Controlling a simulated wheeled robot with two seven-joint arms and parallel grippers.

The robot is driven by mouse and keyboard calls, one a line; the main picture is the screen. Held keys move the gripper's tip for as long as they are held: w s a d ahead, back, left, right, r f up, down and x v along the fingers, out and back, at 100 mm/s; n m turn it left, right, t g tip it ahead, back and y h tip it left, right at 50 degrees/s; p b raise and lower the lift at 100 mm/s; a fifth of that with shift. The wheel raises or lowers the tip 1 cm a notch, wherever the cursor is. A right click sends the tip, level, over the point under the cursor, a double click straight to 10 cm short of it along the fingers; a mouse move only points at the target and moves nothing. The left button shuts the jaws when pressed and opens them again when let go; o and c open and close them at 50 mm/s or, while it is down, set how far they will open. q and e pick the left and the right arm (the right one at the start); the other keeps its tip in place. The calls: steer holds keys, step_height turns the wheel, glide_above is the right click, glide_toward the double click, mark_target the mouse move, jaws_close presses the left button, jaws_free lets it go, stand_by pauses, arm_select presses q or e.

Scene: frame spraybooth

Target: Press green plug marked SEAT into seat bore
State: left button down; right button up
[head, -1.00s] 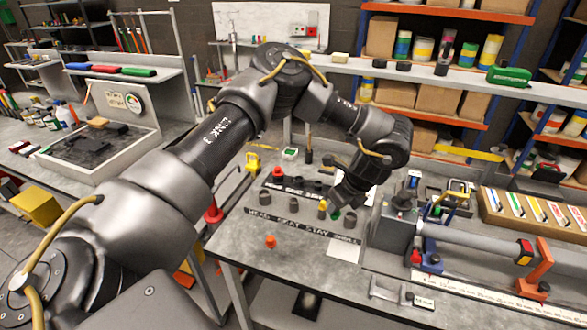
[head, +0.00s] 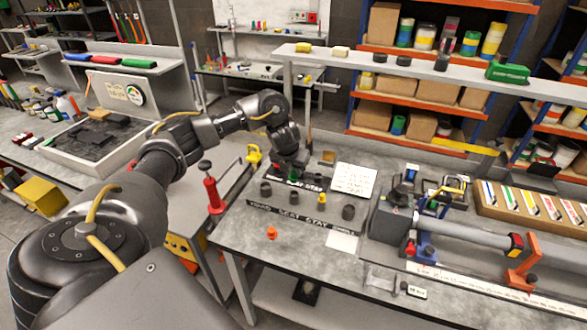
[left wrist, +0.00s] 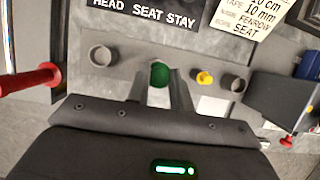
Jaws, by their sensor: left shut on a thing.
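My left gripper (head: 291,174) is shut on the green plug, which shows between its fingertips in the left wrist view (left wrist: 159,73). It is over the back of the bench, near a black sign (left wrist: 145,15) reading HEAD SEAT STAY. I cannot make out the seat bore or lettering on the plug. My right gripper is not in view.
An orange plug (head: 272,233) is nearer. A red-handled tool (head: 213,193) stands left. The bench's front left is mostly clear.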

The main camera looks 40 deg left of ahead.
mark_target(293, 182)
arm_select(q)
steer(key=shift+w+r, duration=0.1)
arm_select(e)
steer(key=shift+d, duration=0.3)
